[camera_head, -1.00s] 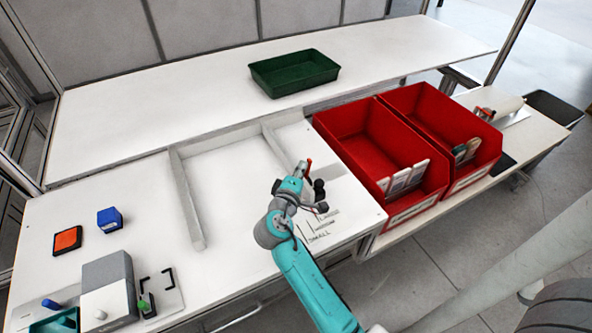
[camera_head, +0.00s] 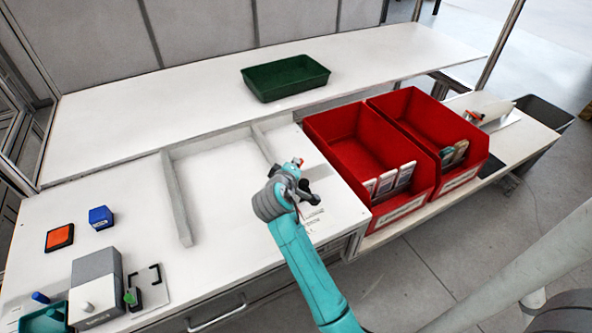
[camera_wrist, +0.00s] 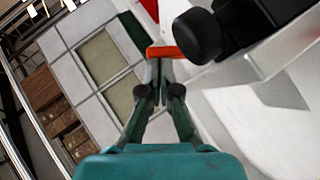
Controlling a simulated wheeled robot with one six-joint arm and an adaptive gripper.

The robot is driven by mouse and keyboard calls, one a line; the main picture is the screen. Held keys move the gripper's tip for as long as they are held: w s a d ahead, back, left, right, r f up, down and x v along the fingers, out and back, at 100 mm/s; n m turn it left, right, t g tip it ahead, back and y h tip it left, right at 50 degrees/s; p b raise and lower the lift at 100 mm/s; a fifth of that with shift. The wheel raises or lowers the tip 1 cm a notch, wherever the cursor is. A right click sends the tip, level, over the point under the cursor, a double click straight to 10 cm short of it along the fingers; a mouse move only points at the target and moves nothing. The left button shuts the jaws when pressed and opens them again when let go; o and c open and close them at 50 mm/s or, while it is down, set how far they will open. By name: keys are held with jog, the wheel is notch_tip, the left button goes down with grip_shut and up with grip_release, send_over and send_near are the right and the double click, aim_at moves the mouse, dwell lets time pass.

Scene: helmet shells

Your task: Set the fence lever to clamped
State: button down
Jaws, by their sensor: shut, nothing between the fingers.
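My gripper (camera_wrist: 160,68) is shut and empty, with its two green fingers meeting in the wrist view. A small orange-red bar (camera_wrist: 166,52), which looks like the lever's handle, lies across the view right at the fingertips; whether they touch it I cannot tell. A black round knob (camera_wrist: 198,36) on a dark block is just right of it. In the head view a red tip (camera_head: 298,162) shows just beyond my gripper, and a black knob (camera_head: 310,194) beside it. My arm hides most of the lever, so its setting cannot be read. The pale fence frame (camera_head: 180,205) lies on the table to the left.
Two red bins (camera_head: 345,130) with pale cards stand right of my arm. A green tray (camera_head: 285,78) is on the back table. A grey box (camera_head: 97,285), a blue block (camera_head: 101,217) and an orange pad (camera_head: 60,237) are at the left. The table inside the frame is clear.

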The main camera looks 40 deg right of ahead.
jog(key=shift+s+d+m+y, duration=0.2)
jog(key=shift+d+m+y, duration=0.5)
jog(key=shift+d+y, duration=0.3)
jog(key=shift+s+d+f+m+y, duration=0.2)
jog(key=shift+d+m+y, duration=0.1)
jog(key=shift+y, duration=0.25)
jog(key=shift+s+d+f+m+y, duration=0.15)
jog(key=shift+d+m+y, duration=0.15)
jog(key=shift+y, duration=0.25)
jog(key=d+f+m+y, duration=0.1)
jog(key=y, duration=0.1)
jog(key=shift+f+y, duration=0.1)
jog(key=shift+y, duration=0.2)
jog(key=shift+t, duration=0.3)
jog(key=shift+a, duration=0.15)
jog(key=shift+w+a+f, duration=0.2)
jog(key=shift+a+f, duration=0.05)
jog(key=shift+a, duration=0.35)
